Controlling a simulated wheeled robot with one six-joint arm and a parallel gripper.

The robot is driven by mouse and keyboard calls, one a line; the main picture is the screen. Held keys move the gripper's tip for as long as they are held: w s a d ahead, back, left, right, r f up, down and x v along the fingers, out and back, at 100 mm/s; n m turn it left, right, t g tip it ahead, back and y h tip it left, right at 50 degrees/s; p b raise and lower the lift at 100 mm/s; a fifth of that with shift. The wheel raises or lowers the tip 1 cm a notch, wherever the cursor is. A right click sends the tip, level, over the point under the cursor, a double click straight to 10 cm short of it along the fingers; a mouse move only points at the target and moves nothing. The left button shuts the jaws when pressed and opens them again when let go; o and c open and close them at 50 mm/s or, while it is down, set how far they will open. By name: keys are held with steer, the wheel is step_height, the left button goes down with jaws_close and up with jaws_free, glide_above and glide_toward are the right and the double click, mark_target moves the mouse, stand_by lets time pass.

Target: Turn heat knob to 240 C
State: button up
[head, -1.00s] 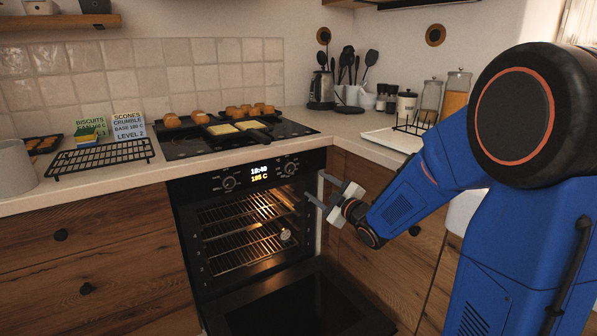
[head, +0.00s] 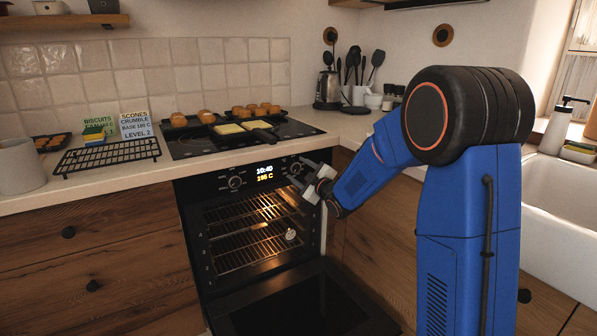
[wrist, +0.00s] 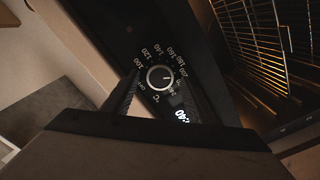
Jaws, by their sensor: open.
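The heat knob (head: 296,168) is the right knob on the oven's black control panel, partly hidden by my gripper (head: 300,175) in the head view. In the wrist view the round dark heat knob (wrist: 160,77) has a pale ring and a printed temperature scale around it. My gripper's open fingers (wrist: 156,92) reach toward either side of the knob; I cannot tell whether they touch it. The oven display (head: 265,172) shows a clock line above a yellow temperature, which looks like 195 C but is blurred.
The oven door (head: 310,303) hangs open below, with lit wire racks (head: 245,245) inside. The left knob (head: 235,182) is beside the display. Pans of buns stand on the hob (head: 185,147) above. Recipe cards (head: 135,124) stand at the left.

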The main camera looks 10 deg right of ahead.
steer(key=shift+w+a, duration=0.1)
steer(key=shift+w, duration=0.2)
steer(key=shift+c, duration=0.7)
steer(key=c, duration=0.9)
steer(key=shift+c, duration=0.2)
steer(key=m, duration=1.2)
